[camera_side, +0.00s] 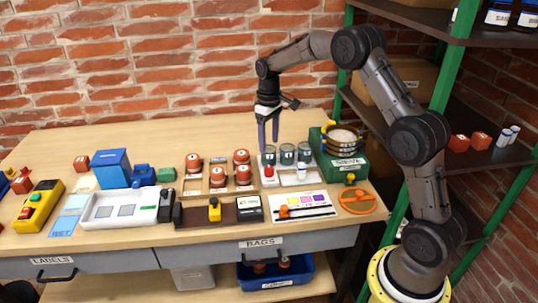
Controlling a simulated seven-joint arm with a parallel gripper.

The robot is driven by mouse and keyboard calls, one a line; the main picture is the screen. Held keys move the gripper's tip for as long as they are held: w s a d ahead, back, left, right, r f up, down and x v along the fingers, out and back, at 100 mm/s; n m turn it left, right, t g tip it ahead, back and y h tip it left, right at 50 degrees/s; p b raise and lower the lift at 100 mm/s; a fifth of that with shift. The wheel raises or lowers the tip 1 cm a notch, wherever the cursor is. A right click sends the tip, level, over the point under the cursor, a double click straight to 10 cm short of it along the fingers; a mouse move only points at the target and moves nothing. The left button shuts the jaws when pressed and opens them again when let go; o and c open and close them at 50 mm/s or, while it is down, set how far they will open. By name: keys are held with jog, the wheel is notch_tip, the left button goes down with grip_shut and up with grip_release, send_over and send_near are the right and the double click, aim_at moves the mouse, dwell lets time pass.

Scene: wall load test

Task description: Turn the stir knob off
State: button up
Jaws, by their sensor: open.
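My gripper (269,143) points down with its two fingers apart, at the left rear of a white device. The device holds a row of dark grey-green cups (287,154) along its back. A red knob or button (268,171) sits on its front left, and a small white knob (301,170) stands further right on its front. My fingers are above and behind the red one, by the leftmost cup; I cannot tell if they touch the cup. No stir label is readable, so I cannot tell which knob is the stir knob or how it is turned.
A green sieve machine (344,163) stands close on the right. A wooden rack with red-capped jars (218,190) is on the left. A card with an orange slider (301,205) and an orange ring (357,201) lie in front.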

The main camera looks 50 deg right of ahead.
jog(key=shift+r, duration=2.1)
jog(key=s+a+r+t, duration=0.2)
jog(key=a+r, duration=0.3)
jog(key=r, duration=0.5)
jog(key=s+a+r+n+t, duration=0.1)
jog(key=s+a+r, duration=0.25)
jog(key=s, duration=0.25)
jog(key=s+a+r+t, duration=0.1)
jog(key=s+a+r, duration=0.2)
jog(key=s+r, duration=0.15)
jog(key=s+a+t, duration=0.1)
jog(key=s+a, duration=0.2)
jog(key=s, duration=0.8)
jog(key=s+f+m, duration=0.1)
jog(key=s+f, duration=0.7)
jog(key=f, duration=0.1)
jog(key=shift+s+a+t, duration=0.3)
jog(key=shift+s+a, duration=0.05)
jog(key=shift+a, duration=0.1)
